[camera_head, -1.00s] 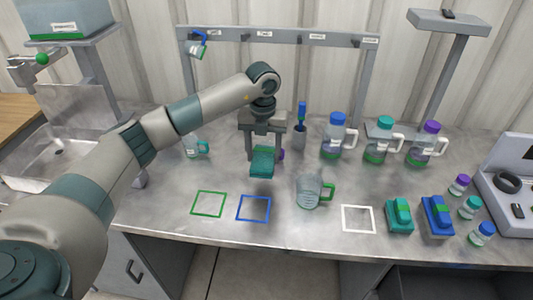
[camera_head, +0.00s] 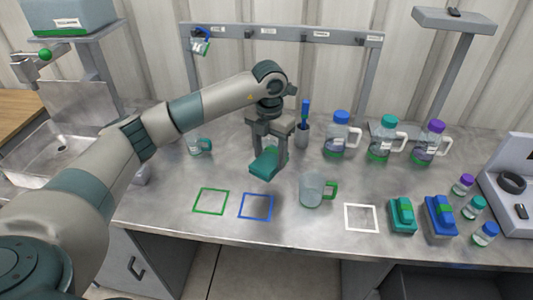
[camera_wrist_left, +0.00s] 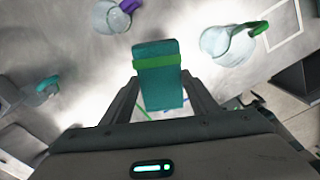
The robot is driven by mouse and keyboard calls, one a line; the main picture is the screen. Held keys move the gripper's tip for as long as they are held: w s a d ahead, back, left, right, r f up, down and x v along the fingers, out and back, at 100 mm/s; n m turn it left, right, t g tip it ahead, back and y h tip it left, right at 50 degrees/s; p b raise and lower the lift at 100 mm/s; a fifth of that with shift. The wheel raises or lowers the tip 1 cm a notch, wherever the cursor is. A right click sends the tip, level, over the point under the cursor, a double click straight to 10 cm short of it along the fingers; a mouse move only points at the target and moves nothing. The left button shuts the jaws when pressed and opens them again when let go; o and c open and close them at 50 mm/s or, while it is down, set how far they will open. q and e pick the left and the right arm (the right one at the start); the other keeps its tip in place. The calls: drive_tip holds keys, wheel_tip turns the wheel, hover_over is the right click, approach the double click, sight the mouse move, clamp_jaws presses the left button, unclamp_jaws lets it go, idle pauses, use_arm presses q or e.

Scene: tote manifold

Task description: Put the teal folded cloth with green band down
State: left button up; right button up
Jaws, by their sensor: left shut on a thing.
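The teal folded cloth (camera_head: 265,164) is held by my left gripper (camera_head: 269,150) above the bench, behind the outlined squares. In the left wrist view the cloth (camera_wrist_left: 158,85) sits between the two fingers, with its green band (camera_wrist_left: 158,62) across it. My left gripper (camera_wrist_left: 160,95) is shut on it. I cannot tell exactly how high the cloth is above the bench. My right gripper is not in view.
Green (camera_head: 211,201), blue (camera_head: 256,206) and white (camera_head: 361,218) outlined squares are empty. A beaker with a green handle (camera_head: 312,190) stands right of the cloth. Another teal cloth (camera_head: 402,217) and a blue one (camera_head: 440,217) lie at right. Capped bottles (camera_head: 386,140) stand behind.

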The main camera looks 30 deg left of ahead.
use_arm(q)
drive_tip(key=s+d+r+m, duration=0.1)
drive_tip(key=s+d+m, duration=0.2)
drive_tip(key=s+m, duration=0.6)
drive_tip(key=s+d+r+m+b, duration=0.1)
drive_tip(key=s+d+m, duration=0.3)
drive_tip(key=m, duration=2.1)
drive_tip(key=shift+s+d, duration=0.25)
drive_tip(key=shift+s, duration=2.25)
